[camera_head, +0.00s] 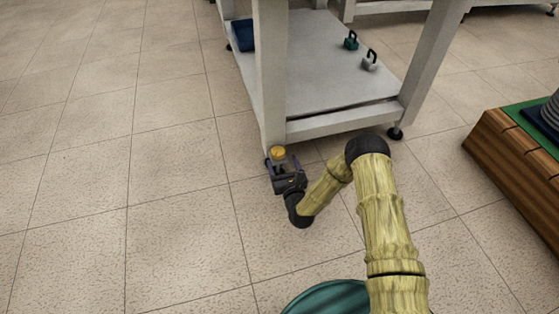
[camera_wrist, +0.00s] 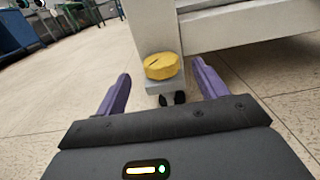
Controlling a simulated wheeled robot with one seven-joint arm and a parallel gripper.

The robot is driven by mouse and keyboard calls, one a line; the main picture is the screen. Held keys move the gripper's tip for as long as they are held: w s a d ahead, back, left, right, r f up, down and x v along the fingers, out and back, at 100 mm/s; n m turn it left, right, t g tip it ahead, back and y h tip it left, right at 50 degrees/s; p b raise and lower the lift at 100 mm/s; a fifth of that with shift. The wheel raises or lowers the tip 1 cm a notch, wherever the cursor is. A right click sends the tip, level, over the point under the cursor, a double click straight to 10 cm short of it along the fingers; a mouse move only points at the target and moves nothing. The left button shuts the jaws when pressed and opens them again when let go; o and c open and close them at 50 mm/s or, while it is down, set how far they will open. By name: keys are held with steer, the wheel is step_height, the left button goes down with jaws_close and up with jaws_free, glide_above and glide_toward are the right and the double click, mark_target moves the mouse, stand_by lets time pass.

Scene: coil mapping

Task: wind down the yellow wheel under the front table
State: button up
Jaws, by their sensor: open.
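The yellow wheel (camera_head: 278,152) sits at the foot of the front table's near leg, low above the floor. In the wrist view the yellow wheel (camera_wrist: 161,66) is a thick round disc with a dark mark on top, on a small light block by the table leg. A dark caster or foot shows below it. My gripper (camera_head: 283,164) is open, its purple fingers pointing at the wheel. In the wrist view my gripper (camera_wrist: 160,90) has one finger on each side of the wheel's line, with the wheel beyond the tips; whether they touch is not clear, but gaps show.
The front table (camera_head: 345,128) has a lower shelf with a green weight (camera_head: 351,42), a grey weight (camera_head: 370,64) and a blue bin (camera_head: 243,35). A wooden platform with a green top (camera_head: 510,150) stands at the right. The floor at left is clear.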

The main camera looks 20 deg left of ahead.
mark_target(276, 157)
steer(key=shift+b+x, duration=0.95)
steer(key=shift+x, duration=1.15)
steer(key=c, duration=1)
steer(key=shift+o, duration=0.2)
steer(key=shift+s+r+m+t+h+p, duration=0.1)
steer(key=shift+m+t+h+p, duration=0.3)
steer(key=shift+m+h+p, duration=0.25)
steer(key=shift+a+m+t+h+p, duration=0.15)
steer(key=shift+m+t+h+p, duration=0.45)
steer(key=shift+h, duration=0.55)
steer(key=shift+s+a+m+t+h+p, duration=0.15)
steer(key=shift+a+m+h+p, duration=0.1)
steer(key=shift+m+h, duration=0.95)
steer(key=shift+w+a+m+t+h+p, duration=0.15)
steer(key=shift+m+h, duration=0.5)
steer(key=shift+h, duration=0.95)
steer(key=shift+s, duration=0.1)
